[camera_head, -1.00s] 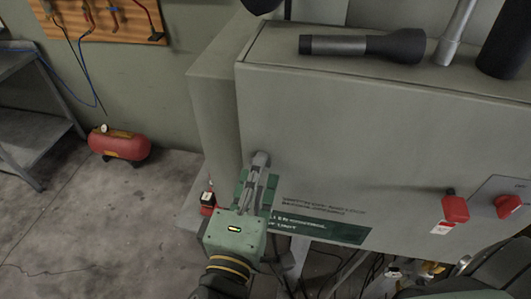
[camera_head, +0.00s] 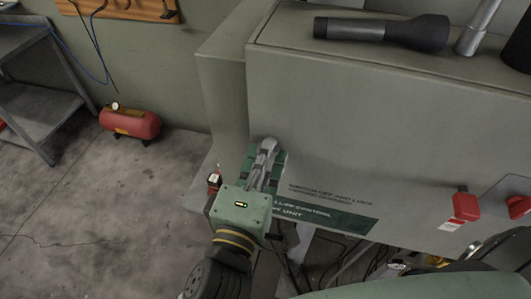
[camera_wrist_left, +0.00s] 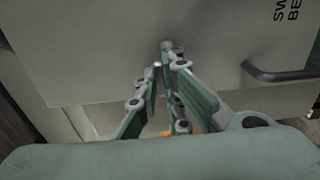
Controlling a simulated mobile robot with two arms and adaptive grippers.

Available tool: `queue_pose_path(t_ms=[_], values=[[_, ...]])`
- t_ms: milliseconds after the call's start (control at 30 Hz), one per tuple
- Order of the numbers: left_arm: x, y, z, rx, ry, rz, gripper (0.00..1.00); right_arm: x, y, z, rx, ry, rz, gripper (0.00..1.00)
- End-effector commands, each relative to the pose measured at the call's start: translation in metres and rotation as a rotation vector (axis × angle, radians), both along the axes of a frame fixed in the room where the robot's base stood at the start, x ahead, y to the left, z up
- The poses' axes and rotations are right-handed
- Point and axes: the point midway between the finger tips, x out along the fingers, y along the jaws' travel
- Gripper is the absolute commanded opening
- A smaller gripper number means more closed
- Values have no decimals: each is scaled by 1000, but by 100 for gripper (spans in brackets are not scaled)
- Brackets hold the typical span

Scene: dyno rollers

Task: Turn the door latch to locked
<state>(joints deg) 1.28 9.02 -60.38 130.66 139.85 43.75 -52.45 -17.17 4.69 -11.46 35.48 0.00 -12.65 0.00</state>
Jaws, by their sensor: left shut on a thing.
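My left gripper (camera_head: 268,148) is at the lower left of the grey cabinet's front (camera_head: 330,130), beside the printed text. In the left wrist view its fingers (camera_wrist_left: 165,55) are drawn in, with their tips close together near the panel. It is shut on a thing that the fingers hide. A dark bent bar handle (camera_wrist_left: 280,74), which looks like the door latch, stands out from the panel to the right of the fingertips, with a visible gap. In the head view the gripper hides this handle. My right gripper is not in view.
A flashlight (camera_head: 385,31) lies on the cabinet top. Red switches (camera_head: 466,205) are on the cabinet front at right. A red air tank (camera_head: 130,122) stands on the floor at left, near a metal shelf (camera_head: 40,105). The floor between is clear.

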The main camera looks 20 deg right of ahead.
Motion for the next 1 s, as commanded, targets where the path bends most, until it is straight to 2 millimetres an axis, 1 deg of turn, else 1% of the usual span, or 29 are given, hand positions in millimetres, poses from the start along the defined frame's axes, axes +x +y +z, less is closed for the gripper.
queue_pose_path(t_ms=[100, 267, 467, 667, 1000], values=[[0, 0, 0, -1, 2, -1, 0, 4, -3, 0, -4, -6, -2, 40], [0, 0, 0, -18, 13, -1, 0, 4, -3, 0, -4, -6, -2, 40], [0, 0, 0, -87, 60, -1, 0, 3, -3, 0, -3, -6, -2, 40], [0, 0, 0, -216, 146, 0, 0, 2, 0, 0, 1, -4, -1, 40], [0, 0, 0, -484, 328, 0, 0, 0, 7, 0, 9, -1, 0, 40]])
